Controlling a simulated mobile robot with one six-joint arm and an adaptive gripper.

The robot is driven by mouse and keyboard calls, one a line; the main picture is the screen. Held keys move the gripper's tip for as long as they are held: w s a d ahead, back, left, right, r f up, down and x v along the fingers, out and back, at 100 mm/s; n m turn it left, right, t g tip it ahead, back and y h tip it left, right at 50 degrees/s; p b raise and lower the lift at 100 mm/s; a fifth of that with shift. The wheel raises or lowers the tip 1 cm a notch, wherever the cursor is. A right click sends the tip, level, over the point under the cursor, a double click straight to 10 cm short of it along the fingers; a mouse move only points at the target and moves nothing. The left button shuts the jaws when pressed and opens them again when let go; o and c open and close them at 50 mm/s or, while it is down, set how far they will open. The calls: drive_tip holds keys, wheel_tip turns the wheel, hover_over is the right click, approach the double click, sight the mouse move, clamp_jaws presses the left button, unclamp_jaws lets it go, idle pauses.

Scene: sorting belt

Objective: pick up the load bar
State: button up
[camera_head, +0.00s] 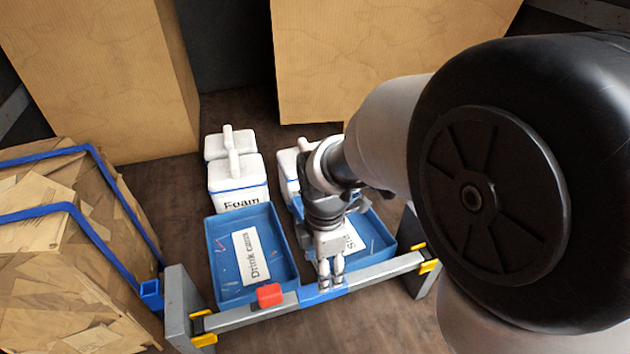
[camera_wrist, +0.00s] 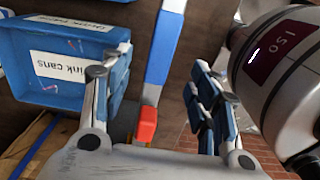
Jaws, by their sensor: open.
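The load bar (camera_head: 375,272) is a long grey bar with a blue middle section, lying across two grey posts with yellow brackets at its ends. A red block (camera_head: 269,295) sits on it left of the blue section. My gripper (camera_head: 331,281) points down at the blue section and its fingertips overlap it in the head view. In the wrist view my gripper (camera_wrist: 160,82) is open, and the load bar's blue part (camera_wrist: 164,48) shows between the two fingers with the red block (camera_wrist: 147,124) below it. I cannot tell whether the fingers touch the bar.
A blue "Drink cans" tray (camera_head: 284,235) and another blue tray (camera_head: 377,223) lie just behind the bar. White lidded containers (camera_head: 238,176), one marked "Foam", stand behind them. A cardboard bale (camera_head: 60,270) with blue straps is at left. Large cardboard boxes (camera_head: 380,55) stand at the back.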

wheel_tip(320, 180, down, 9)
drive_tip(key=shift+s+f, duration=0.1)
drive_tip(key=shift+s, duration=0.05)
idle(0.4)
clamp_jaws()
idle(0.6)
idle(0.5)
